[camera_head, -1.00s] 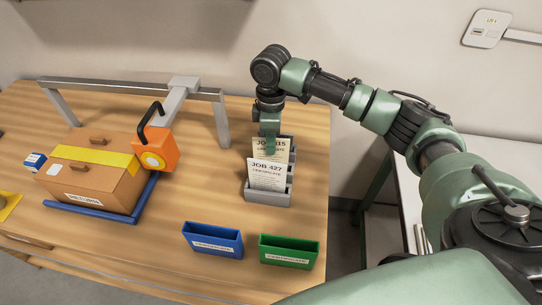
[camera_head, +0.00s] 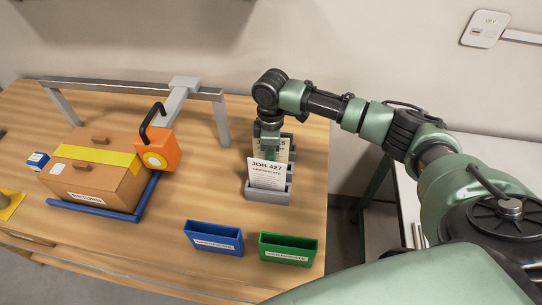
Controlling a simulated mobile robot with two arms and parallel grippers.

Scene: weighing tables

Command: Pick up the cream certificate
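The cream certificate (camera_head: 284,151) stands upright in the rear part of a grey stepped holder (camera_head: 269,196), largely covered by my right gripper. A white certificate marked JOB 427 (camera_head: 266,174) stands in front of it in the same holder. My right gripper (camera_head: 269,153) points down at the cream certificate, between it and the camera, just behind the white one. Its fingertips are hidden, so I cannot tell whether it is open or touching the card. My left gripper is not in view.
A blue bin (camera_head: 213,239) and a green bin (camera_head: 288,249) stand at the table's front right. A cardboard box (camera_head: 98,187) with yellow tape sits on a blue-framed platform at left, under a grey gantry (camera_head: 130,89) with an orange unit (camera_head: 156,150). Bare wood lies between.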

